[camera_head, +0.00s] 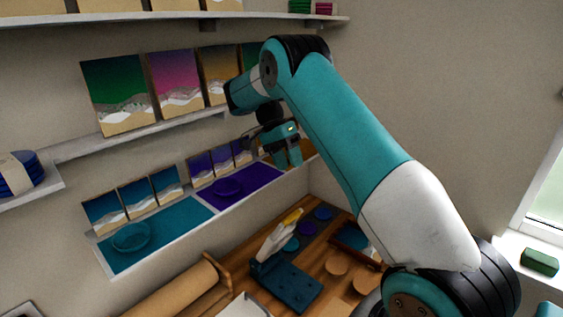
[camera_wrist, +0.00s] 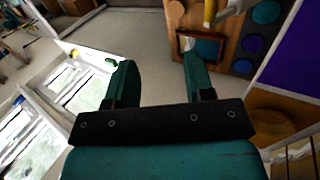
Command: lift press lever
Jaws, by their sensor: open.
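The press has a dark blue base (camera_head: 287,286) on the wooden worktop in the head view. A pale lever with a yellow end (camera_head: 292,216) rises from it, tilted up to the right. In the wrist view, part of a pale piece with a yellow end (camera_wrist: 209,12) shows at the top edge, cut off by the frame. My gripper (camera_wrist: 158,70) is open and empty, its two teal fingers apart.
The wooden worktop (camera_head: 337,269) holds round coloured discs, a framed piece (camera_head: 354,236) and a tan roll (camera_head: 173,292). Wall shelves with pictures and teal and purple trays (camera_head: 160,240) stand behind. A window (camera_head: 548,190) is at the right.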

